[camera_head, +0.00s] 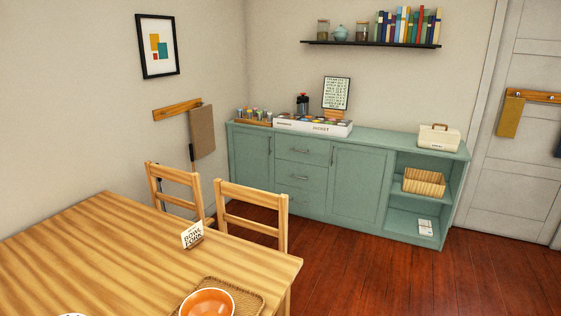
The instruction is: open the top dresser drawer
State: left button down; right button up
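A green dresser (356,183) stands against the back wall, across the room. Its top drawer (302,149) is in the middle-left column, under the white tray, and looks shut flush with the front. A small horizontal handle shows on it (300,151). Two more drawers sit below it, the middle one (300,177) with a similar handle; both look shut. A door panel stands on each side of the drawers, and open shelves fill the right end. Neither of my grippers shows in this view.
A wooden table (95,245) with an orange bowl (207,303) and a sign (192,235) fills the lower left. Two wooden chairs (254,192) (174,173) stand between it and the dresser. Red-brown floor (400,275) is clear on the right.

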aim_at(309, 150)
jog(key=i+l, duration=0.25)
jog(key=i+l+u, duration=0.1)
jog(key=l, duration=0.35)
jog(key=i+l+u, duration=0.1)
jog(key=i+l, duration=0.45)
jog(key=l, duration=0.2)
jog(key=i+l+u, duration=0.1)
jog(key=l, duration=0.25)
jog(key=i+l+u, duration=0.1)
jog(key=i+l, duration=0.4)
jog(key=i+l+u, duration=0.1)
jog(key=i+l, duration=0.35)
jog(key=i+l+u, duration=0.1)
jog(key=i+l, duration=0.4)
jog(key=l, duration=0.2)
